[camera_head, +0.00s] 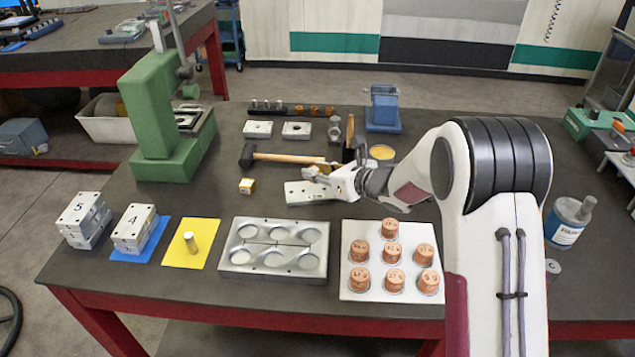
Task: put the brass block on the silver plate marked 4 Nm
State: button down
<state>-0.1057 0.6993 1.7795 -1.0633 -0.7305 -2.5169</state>
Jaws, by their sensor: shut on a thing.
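My gripper (316,174) is at the middle of the table, low over a flat silver plate (298,194) with small holes. I cannot tell whether the piece touches the plate. No 4 Nm mark is readable on this plate. Two smaller silver plates, one on the left (258,129) and one on the right (296,130), lie farther back; their marks are too small to read.
A hammer (285,157) lies just behind my gripper. A small yellow-orange cube (247,186) sits to the left. In front are a silver mould (274,268) and a white tray (351,230) of copper-coloured pieces. A green press (155,115) stands at the left.

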aim_at(318, 193)
jog(key=shift+f, duration=1.8)
jog(key=shift+f, duration=0.15)
jog(key=c, duration=1.7)
grip_release()
jog(key=shift+d, duration=0.1)
jog(key=shift+v, duration=6)
